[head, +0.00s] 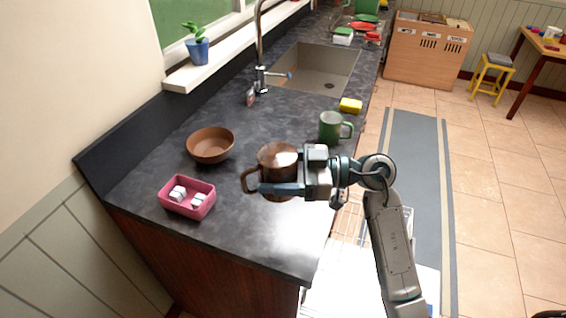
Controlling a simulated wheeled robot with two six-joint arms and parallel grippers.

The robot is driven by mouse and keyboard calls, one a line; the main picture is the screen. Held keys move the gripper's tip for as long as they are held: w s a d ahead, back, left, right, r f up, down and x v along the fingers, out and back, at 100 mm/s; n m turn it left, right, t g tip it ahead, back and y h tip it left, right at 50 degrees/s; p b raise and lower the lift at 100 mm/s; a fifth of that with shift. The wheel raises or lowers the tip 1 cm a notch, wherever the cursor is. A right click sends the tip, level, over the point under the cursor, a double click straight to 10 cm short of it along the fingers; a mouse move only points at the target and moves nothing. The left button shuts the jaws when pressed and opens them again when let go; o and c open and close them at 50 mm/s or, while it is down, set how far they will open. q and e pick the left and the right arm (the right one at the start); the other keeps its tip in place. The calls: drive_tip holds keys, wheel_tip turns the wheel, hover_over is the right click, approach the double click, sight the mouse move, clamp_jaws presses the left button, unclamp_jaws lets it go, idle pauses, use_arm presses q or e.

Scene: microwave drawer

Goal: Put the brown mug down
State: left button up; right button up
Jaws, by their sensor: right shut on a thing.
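The brown mug (277,158) is over the dark countertop (240,235), upright, with its handle pointing left. My right gripper (278,186) comes in from the right and is shut on the brown mug. A finger lies across the front of the mug and hides part of its lower side. I cannot tell whether the mug's base touches the counter. My left gripper is not in view.
A green mug (331,127) stands behind the brown mug, near the counter's right edge. A brown bowl (211,146) and a pink tray (187,197) with white pieces are to the left. A yellow sponge (351,105) and the sink (316,68) are farther back. The front counter is clear.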

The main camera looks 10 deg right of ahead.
drive_tip(key=w+a+f+n+g+h, duration=0.1)
drive_tip(key=w+a+f+n+g, duration=0.2)
drive_tip(key=f+n+g, duration=0.4)
drive_tip(key=shift+w+a+f+n+g, duration=0.4)
drive_tip(key=shift+n+g, duration=0.2)
drive_tip(key=shift+g, duration=2.2)
drive_tip(key=shift+d, duration=0.1)
